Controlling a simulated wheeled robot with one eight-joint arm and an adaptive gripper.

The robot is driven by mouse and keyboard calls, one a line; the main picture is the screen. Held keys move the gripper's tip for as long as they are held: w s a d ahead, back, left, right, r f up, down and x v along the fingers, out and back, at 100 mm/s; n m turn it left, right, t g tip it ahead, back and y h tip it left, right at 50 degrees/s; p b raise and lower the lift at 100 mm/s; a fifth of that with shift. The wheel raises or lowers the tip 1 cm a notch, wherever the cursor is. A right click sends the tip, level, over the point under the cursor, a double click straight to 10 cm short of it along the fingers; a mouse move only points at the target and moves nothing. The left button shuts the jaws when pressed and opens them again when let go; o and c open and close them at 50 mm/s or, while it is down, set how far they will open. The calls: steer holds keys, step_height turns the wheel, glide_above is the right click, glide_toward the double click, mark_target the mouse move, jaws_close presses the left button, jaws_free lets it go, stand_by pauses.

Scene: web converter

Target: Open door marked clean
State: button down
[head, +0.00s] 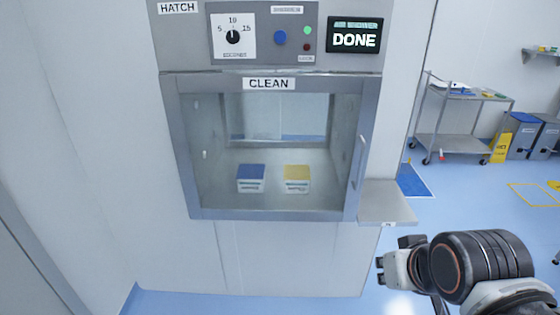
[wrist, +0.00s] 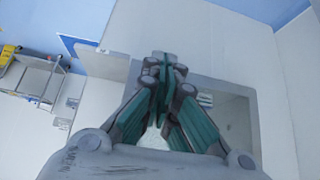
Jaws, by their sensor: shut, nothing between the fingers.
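The door marked CLEAN (head: 268,84) is a grey metal frame around a clear window, set in the white wall in the head view. It looks closed in its frame. A slim upright handle (head: 357,161) is on its right side. Behind the window sit a blue-topped box (head: 251,178) and a yellow-topped box (head: 297,178). My gripper (head: 381,270) is at the lower right, below and right of the door, apart from the handle. In the wrist view my gripper (wrist: 166,68) has its fingers together and empty, with the hatch frame (wrist: 245,105) partly hidden behind it.
Above the door is a panel with a dial (head: 233,36), a blue button (head: 280,38) and a screen reading DONE (head: 354,38). A small grey shelf (head: 388,203) juts out right of the door, above my gripper. A cart (head: 455,100) and bins stand far right.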

steer(key=c, duration=1.7)
jaws_free()
steer(key=m+t+h+p, duration=0.2)
steer(key=m+t+h, duration=0.15)
steer(key=t, duration=0.65)
glide_toward(363, 154)
steer(key=shift+n+h, duration=0.25)
steer(key=shift+n, duration=0.2)
steer(key=b+x, duration=0.2)
steer(key=x, duration=0.8)
steer(key=shift+w+a, duration=0.1)
steer(key=shift+w, duration=0.3)
